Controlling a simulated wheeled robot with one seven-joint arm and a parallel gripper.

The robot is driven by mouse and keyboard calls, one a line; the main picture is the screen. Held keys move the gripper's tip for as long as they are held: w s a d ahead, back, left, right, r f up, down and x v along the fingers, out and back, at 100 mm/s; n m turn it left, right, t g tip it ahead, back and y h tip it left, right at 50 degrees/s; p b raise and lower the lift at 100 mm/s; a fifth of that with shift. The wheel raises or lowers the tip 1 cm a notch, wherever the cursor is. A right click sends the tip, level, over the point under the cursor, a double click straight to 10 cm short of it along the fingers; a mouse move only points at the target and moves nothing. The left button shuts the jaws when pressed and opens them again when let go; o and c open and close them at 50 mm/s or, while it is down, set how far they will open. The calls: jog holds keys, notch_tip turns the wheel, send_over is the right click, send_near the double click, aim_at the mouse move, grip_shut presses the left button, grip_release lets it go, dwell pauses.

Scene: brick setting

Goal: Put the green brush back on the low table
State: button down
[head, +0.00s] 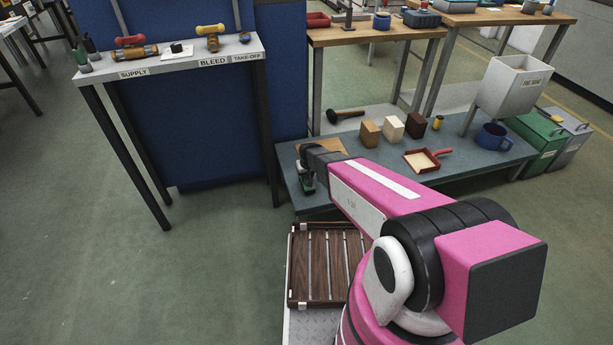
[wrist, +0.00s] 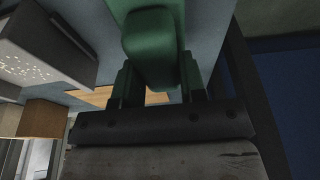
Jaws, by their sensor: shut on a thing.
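The green brush (wrist: 150,48) is between the two fingers of my gripper (wrist: 156,80) in the wrist view, and my gripper is shut on it. In the head view my gripper (head: 306,182) is at the left end of the low table (head: 478,172), a long blue-grey top. My arm hides most of the brush there. Whether the brush touches the table top or hangs above it I cannot tell. A tan board (head: 322,147) lies on the table close to my gripper and also shows behind the brush in the wrist view (wrist: 90,95).
A white bin (head: 513,88) stands at right. A labelled bench (head: 170,62) is at left. A slatted wooden tray (head: 325,265) is in front.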

jog(key=shift+f, duration=0.3)
jog(key=shift+f, duration=0.15)
jog(key=c, duration=0.7)
grip_release()
jog(key=a+v, duration=0.1)
jog(key=v, duration=1.1)
jog(key=s+d+r+m+g, duration=0.1)
jog(key=s+d+r, duration=0.5)
jog(key=s+d, duration=0.2)
jog(key=s+d+r+m+g, duration=0.1)
jog(key=s+d+r+m, duration=0.1)
jog(key=s+d+r, duration=0.4)
jog(key=s+d, duration=0.2)
jog(key=d, duration=0.3)
jog(key=shift+s+d+r+g+h, duration=0.2)
jog(key=shift+d+g+h, duration=0.05)
jog(key=shift+g+h, duration=0.15)
